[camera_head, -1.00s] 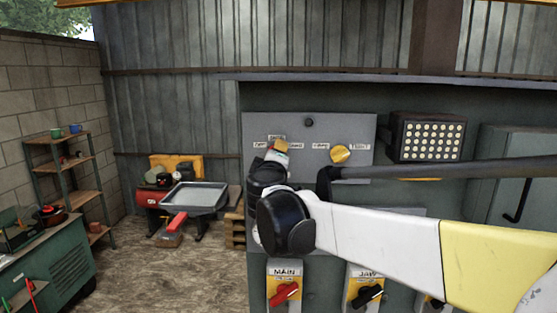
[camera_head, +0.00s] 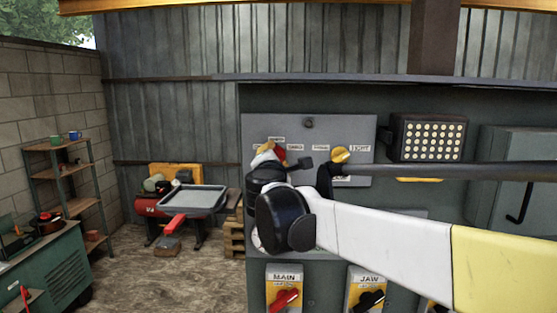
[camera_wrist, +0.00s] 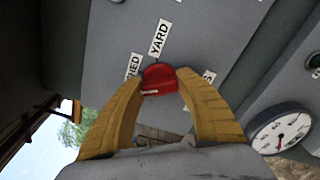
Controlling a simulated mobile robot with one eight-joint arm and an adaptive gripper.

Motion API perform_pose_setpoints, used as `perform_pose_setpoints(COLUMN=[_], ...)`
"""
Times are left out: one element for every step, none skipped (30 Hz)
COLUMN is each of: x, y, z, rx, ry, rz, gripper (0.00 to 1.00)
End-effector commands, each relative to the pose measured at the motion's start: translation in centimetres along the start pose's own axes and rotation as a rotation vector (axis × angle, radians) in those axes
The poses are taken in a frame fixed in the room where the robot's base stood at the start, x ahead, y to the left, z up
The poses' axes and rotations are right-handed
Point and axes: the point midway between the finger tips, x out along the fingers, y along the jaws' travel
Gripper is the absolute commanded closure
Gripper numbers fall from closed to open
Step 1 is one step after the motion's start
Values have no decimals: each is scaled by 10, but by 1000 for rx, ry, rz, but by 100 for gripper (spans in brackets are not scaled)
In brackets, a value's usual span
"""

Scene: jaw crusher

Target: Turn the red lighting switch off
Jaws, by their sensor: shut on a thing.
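The red lighting switch (camera_wrist: 160,79) is a red knob on the grey panel, in the middle of the wrist view, below a label reading YARD (camera_wrist: 160,37). My gripper (camera_wrist: 162,82) has its two yellow fingers closed on the knob, one on each side. In the head view the red knob (camera_head: 280,154) shows in part beside my gripper (camera_head: 267,153), at the upper left of the panel. My wrist hides the panel below it. Other labels flank the knob, partly covered by the fingers.
A yellow knob (camera_head: 341,154) sits to the right on the same panel (camera_head: 300,128). A lamp (camera_head: 428,138) is further right. Below are a red MAIN handle (camera_head: 284,299) and a black JAW handle (camera_head: 368,300). A round gauge (camera_wrist: 282,129) shows in the wrist view.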

Motion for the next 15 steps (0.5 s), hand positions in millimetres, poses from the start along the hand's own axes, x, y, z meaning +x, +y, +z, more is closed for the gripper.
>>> perform_pose_setpoints(x=[0,0,0,0,0,0,0,0,0,0,0,0,0,0,0], y=[0,0,0,0,0,0,1,1,1,1,1,1,1,1,1], z=[0,0,0,0,0,0,0,0,0,0,0,0,0,0,0], rx=[-44,-71,-107,-134,-160,-193,-218,-241,-271,-291,-312,-338,-355,-372,-392], ry=[0,0,0,0,0,0,0,0,0,0,0,0,0,0,0], rz=[1,1,1,1,1,1,1,1,1,1,1,1,1,1,1], gripper=[90,90,90,90,90,90,90,90,90,90,90,90,90,90,90])
